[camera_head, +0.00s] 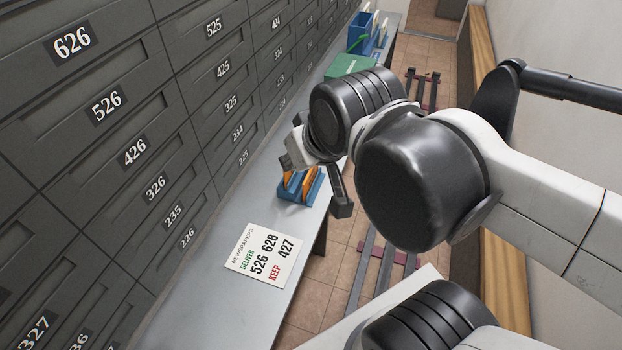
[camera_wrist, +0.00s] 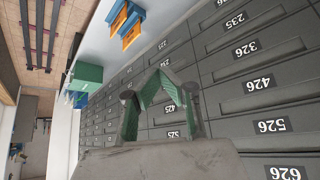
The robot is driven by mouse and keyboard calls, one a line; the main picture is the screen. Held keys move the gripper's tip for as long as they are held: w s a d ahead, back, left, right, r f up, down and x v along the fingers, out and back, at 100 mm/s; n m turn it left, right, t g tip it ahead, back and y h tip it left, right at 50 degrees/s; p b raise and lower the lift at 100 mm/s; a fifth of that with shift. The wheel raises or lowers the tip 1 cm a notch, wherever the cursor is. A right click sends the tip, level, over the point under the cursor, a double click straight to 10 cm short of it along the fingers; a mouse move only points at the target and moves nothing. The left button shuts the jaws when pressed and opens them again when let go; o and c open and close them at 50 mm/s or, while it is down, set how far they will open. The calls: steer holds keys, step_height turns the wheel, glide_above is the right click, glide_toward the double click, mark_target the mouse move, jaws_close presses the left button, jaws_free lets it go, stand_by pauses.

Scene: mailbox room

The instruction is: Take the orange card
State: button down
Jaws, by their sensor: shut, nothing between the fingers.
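Orange cards (camera_head: 290,179) stand in a small blue holder (camera_head: 311,188) on the grey shelf, partly hidden behind my arm in the head view. In the wrist view the orange cards (camera_wrist: 131,32) and the blue holder (camera_wrist: 118,13) are at the top, beyond my fingertips and apart from them. I cannot tell how many cards there are. My gripper (camera_wrist: 158,76) is shut and empty, its green-padded fingers meeting at the tips in front of the grey mailboxes. In the head view my arm's links hide most of the gripper.
Grey numbered mailboxes (camera_head: 150,150) line the left wall above the shelf (camera_head: 222,290). A notice (camera_head: 264,254) lies on the shelf, reading deliver 526 628, keep 427. A green box (camera_head: 350,66) and blue holders (camera_head: 366,35) stand farther along. A wooden bench (camera_head: 484,60) lines the right wall.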

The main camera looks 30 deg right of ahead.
steer(key=c, duration=1.9)
jaws_free()
steer(key=shift+w+d, duration=0.1)
steer(key=shift+w, duration=0.1)
steer(key=shift+c, duration=0.2)
steer(key=shift+o, duration=0.3)
steer(key=w+d+f+m+g+b, duration=0.2)
steer(key=w+d+b, duration=0.1)
steer(key=w, duration=0.5)
steer(key=shift+w+d+f+m, duration=0.15)
steer(key=shift+w+f+m, duration=0.05)
steer(key=shift+m, duration=0.2)
steer(key=m+g+b, duration=0.5)
steer(key=m+b, duration=0.1)
steer(key=m, duration=0.1)
glide_above(311, 169)
step_height(311, 169, down, 28)
steer(key=shift+f, duration=0.2)
steer(key=shift+w+f, duration=0.1)
steer(key=shift+f, duration=0.4)
steer(key=shift+f+b, duration=2.45)
steer(key=shift+f, duration=1)
